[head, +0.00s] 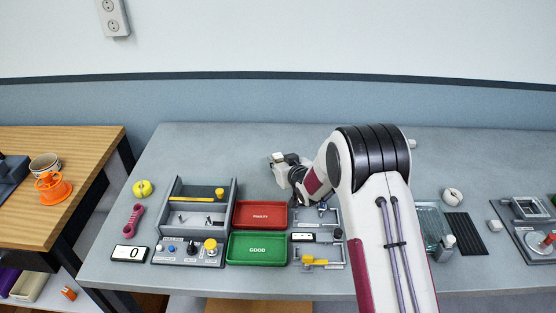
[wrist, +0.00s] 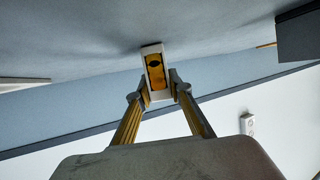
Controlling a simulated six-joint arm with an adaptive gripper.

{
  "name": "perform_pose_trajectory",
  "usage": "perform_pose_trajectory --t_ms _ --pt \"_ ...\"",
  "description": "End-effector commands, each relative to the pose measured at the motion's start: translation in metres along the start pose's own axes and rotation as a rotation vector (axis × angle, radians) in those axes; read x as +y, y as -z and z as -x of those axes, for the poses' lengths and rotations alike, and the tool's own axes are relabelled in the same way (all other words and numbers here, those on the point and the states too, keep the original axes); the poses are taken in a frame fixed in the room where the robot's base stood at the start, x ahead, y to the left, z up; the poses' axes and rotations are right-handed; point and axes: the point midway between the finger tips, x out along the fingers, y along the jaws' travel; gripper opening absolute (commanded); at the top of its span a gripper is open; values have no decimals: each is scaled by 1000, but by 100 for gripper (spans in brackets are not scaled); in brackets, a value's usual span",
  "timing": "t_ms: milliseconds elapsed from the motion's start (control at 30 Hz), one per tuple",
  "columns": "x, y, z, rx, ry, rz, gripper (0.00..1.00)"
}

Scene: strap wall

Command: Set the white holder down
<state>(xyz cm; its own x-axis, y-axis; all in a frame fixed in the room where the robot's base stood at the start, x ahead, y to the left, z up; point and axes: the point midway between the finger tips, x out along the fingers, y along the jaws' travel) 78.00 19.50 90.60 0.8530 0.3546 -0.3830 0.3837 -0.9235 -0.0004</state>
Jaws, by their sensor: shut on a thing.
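The white holder (wrist: 144,52), a small white block-like frame with a yellow insert, is between my fingertips (wrist: 158,88) in the wrist view. My gripper is shut on it. In the head view my gripper (head: 282,172) is above the back middle of the grey table (head: 190,140), behind the red tray, with the white holder (head: 278,157) at its end. The holder is close to the grey table surface in the wrist view; I cannot tell whether it touches. My arm hides part of the table to the right.
A red tray (head: 260,203) and a green tray (head: 257,236) lie in front of my gripper. A grey fixture box (head: 233,195) stands left of them. Small metal fixtures (head: 322,213) are to the right. The table's back left is clear.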

Motion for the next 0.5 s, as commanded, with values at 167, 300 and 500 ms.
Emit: perform_pose_trajectory --t_ms 167,300,500 --pt "0 -2 -1 -1 0 0 37" --pt "0 -2 -1 -1 0 0 37" --pt "0 -2 -1 0 0 0 37"
